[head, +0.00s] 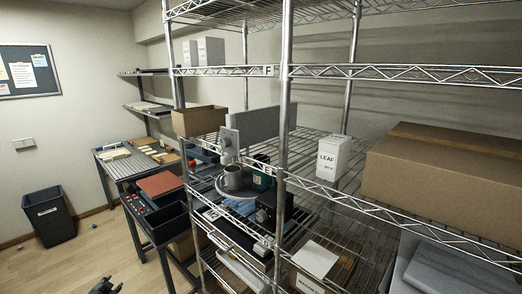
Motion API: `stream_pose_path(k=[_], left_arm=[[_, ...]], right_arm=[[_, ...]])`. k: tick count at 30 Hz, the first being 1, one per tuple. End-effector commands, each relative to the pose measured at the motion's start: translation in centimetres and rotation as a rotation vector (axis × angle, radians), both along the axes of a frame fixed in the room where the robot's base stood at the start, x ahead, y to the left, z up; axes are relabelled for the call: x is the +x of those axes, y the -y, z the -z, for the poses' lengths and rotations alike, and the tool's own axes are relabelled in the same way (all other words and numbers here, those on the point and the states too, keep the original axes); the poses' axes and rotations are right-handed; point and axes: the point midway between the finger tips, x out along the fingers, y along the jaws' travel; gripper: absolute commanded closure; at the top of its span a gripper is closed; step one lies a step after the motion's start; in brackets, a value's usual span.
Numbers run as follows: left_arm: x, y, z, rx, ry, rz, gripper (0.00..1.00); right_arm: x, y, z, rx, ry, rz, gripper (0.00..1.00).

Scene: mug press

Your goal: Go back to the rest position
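A white mug (233,178) with something dark inside stands upright on a round grey plate (229,193) on the middle shelf of the wire rack. A pale grey fixture (229,145) stands just behind the mug. A dark tip of my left gripper (105,287) shows at the bottom edge, low over the floor and well away from the mug and the rack. Most of it is cut off, so its opening cannot be told. My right gripper is not in view.
The wire rack's front post (284,110) stands close, right of the mug. A green container (262,172), a black box (273,208), a white LEAF box (333,157) and a large cardboard box (450,175) occupy the rack. A black bin (48,216) stands left; floor between is mostly clear.

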Motion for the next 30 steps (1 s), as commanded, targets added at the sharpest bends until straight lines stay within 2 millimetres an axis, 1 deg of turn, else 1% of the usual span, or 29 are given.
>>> stream_pose_path(k=[1,3,8,12,14,15,17,21,23,27,30], left_arm=[[-1.4,0.5,2.3,-0.006,-0.032,-0.005,0.59],[-3.1,1.2,5.0,-0.012,-0.071,-0.011,0.59],[-7.2,3.2,10.8,-0.029,-0.158,-0.02,0.59],[-11.1,5.4,15.5,-0.049,-0.232,-0.025,0.59],[-12.8,6.5,17.4,-0.06,-0.262,-0.026,0.59],[-14.0,7.2,18.6,-0.068,-0.282,-0.028,0.59],[-15.8,8.4,20.4,-0.081,-0.313,-0.03,0.59],[-20.0,11.5,24.3,-0.115,-0.38,-0.033,0.59],[-21.8,12.9,25.8,-0.132,-0.406,-0.036,0.59],[-26.1,16.4,29.0,-0.177,-0.466,-0.043,0.59],[-29.2,19.2,31.0,-0.211,-0.507,-0.047,0.59]], right_arm=[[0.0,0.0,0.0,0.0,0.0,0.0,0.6],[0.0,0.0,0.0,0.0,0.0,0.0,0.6],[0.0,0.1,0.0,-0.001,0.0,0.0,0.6],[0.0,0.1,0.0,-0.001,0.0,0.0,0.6],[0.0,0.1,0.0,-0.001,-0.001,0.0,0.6],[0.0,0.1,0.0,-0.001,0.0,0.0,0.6],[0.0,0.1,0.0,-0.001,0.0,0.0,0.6],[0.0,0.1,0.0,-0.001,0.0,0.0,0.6],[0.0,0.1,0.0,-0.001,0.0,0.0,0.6],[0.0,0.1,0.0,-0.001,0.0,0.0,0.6],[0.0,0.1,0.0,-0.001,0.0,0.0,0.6]])
